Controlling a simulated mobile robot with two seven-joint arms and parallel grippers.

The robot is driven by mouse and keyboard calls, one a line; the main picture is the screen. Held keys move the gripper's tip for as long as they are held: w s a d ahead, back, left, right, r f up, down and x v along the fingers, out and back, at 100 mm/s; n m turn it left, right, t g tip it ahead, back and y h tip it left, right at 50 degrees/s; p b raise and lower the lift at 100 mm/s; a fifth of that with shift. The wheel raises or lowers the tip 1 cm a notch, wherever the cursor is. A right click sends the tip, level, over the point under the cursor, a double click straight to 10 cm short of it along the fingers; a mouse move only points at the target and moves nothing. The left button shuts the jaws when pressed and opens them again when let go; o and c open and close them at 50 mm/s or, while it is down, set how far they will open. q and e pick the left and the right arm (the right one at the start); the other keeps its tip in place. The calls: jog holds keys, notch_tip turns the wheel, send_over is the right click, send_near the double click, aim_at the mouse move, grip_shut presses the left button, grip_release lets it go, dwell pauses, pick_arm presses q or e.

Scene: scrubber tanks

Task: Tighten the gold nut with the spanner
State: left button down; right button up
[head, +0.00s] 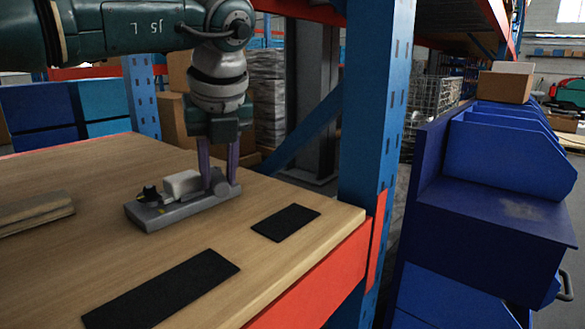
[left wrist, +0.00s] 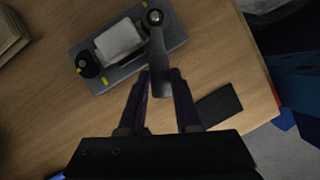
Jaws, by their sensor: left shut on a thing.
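My left gripper (head: 219,180) points down at the right end of a grey fixture plate (head: 172,217) on the wooden table. In the left wrist view my left gripper (left wrist: 160,76) is shut on the handle of a grey spanner (left wrist: 158,58). The spanner's far end is at a round post on the plate, with a small brownish top that looks like the nut (left wrist: 155,16). I cannot tell how closely the spanner fits around it, and its gold colour is not clear. A white block (head: 182,184) and a black knob (head: 148,194) are also on the plate.
Two black mats (head: 286,222) (head: 165,290) lie on the table's right and front. Wooden boards (head: 35,212) lie at the left. A blue rack post (head: 375,110) stands at the table's right corner, with blue bins (head: 505,155) beyond. Bare table lies around the plate.

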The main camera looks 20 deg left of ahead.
pick_arm(q)
jog(key=shift+w+d+n+y+b, duration=0.35)
jog(key=shift+n+b, duration=0.35)
jog(key=shift+b, duration=0.45)
jog(key=shift+r, duration=0.15)
jog(key=shift+r+p, duration=0.65)
jog(key=shift+r, duration=0.05)
jog(key=shift+r, duration=0.1)
jog(key=shift+r+p, duration=0.65)
jog(key=shift+r, duration=0.1)
jog(key=shift+f, duration=0.1)
jog(key=c, duration=1.2)
grip_release()
grip_shut()
